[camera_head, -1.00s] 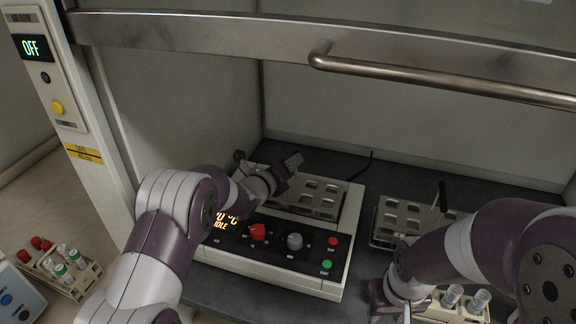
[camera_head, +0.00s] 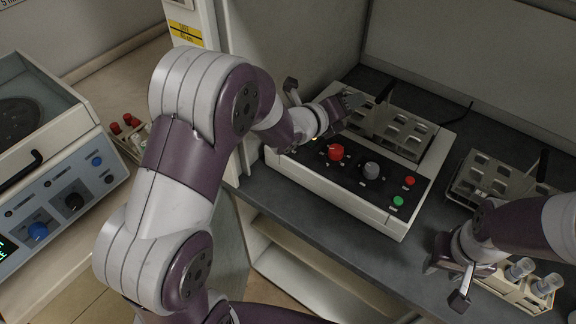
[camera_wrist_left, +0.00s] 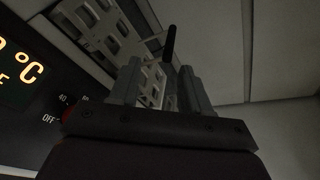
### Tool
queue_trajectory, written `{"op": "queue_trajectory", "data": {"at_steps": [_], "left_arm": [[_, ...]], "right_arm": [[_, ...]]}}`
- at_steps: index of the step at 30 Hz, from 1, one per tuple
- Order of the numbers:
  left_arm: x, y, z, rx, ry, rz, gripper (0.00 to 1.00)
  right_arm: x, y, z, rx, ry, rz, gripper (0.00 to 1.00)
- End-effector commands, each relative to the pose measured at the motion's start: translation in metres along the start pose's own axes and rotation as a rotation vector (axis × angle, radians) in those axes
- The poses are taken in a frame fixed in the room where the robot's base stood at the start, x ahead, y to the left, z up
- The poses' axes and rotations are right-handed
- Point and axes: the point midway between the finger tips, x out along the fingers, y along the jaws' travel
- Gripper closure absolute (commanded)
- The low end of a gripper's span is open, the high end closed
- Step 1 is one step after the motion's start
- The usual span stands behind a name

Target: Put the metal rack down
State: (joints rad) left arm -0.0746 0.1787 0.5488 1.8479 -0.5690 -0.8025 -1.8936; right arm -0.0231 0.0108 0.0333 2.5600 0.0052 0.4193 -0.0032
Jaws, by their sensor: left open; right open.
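A metal rack (camera_head: 401,132) with several square holes and a black-topped upright handle sits in the top of the white heating unit (camera_head: 395,224). A second metal rack (camera_head: 497,181) with a black handle stands on the dark worktop to the right. My left gripper (camera_head: 323,94) is open over the rear left part of the unit, beside the rack. In the left wrist view its fingers (camera_wrist_left: 160,88) are apart, with perforated metal and the black handle (camera_wrist_left: 169,43) beyond them. Contact cannot be told. My right gripper (camera_head: 445,283) is open and low, near the worktop's front edge.
A beige vial rack (camera_head: 516,291) with clear-topped vials is beside my right gripper. The heater's knobs and buttons face forward. A centrifuge-like device (camera_head: 50,170) and a red-capped tube rack (camera_head: 127,137) stand left. Cabinet walls enclose the back and left.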

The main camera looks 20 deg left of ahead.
Motion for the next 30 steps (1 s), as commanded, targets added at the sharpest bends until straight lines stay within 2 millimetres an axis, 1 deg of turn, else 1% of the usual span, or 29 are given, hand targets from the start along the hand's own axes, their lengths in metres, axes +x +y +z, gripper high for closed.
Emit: {"op": "queue_trajectory", "data": {"at_steps": [2, 3, 5, 6, 8, 9, 12, 15, 17, 28, 30], "left_arm": [[-0.020, 0.025, 0.002, -0.292, -0.021, 0.168, 0.53], [-0.038, 0.044, -0.001, -0.519, -0.058, 0.293, 0.53], [-0.075, 0.073, -0.012, -0.904, -0.159, 0.492, 0.53], [-0.103, 0.089, -0.024, -1.154, -0.253, 0.617, 0.53], [-0.146, 0.106, -0.046, -1.497, -0.424, 0.785, 0.53], [-0.173, 0.113, -0.062, -1.693, -0.548, 0.882, 0.53], [-0.227, 0.118, -0.096, -2.035, -0.838, 1.056, 0.53], [-0.254, 0.116, -0.115, -2.190, -1.017, 1.139, 0.53], [-0.259, 0.116, -0.119, -2.219, -1.058, 1.158, 0.53], [-0.259, 0.116, -0.120, -2.220, -1.062, 1.159, 0.53], [-0.259, 0.116, -0.120, -2.220, -1.061, 1.159, 0.57]], "right_arm": [[0.000, 0.000, 0.000, 0.000, 0.000, 0.000, 0.57], [0.000, 0.000, 0.000, 0.000, 0.000, 0.000, 0.57], [0.000, 0.000, 0.000, 0.000, 0.000, 0.000, 0.57], [0.000, 0.000, 0.000, 0.000, 0.000, 0.000, 0.57], [0.000, 0.000, 0.000, 0.000, 0.000, 0.000, 0.57], [0.000, 0.000, 0.000, 0.000, 0.000, 0.000, 0.57], [0.000, 0.000, 0.000, 0.000, 0.000, 0.000, 0.57], [0.000, 0.000, 0.000, 0.000, 0.000, 0.000, 0.57], [0.000, 0.000, 0.000, 0.000, 0.000, 0.000, 0.57], [0.000, 0.000, 0.000, 0.000, 0.000, 0.000, 0.57], [0.000, 0.000, 0.000, 0.000, 0.000, 0.000, 0.57]]}}
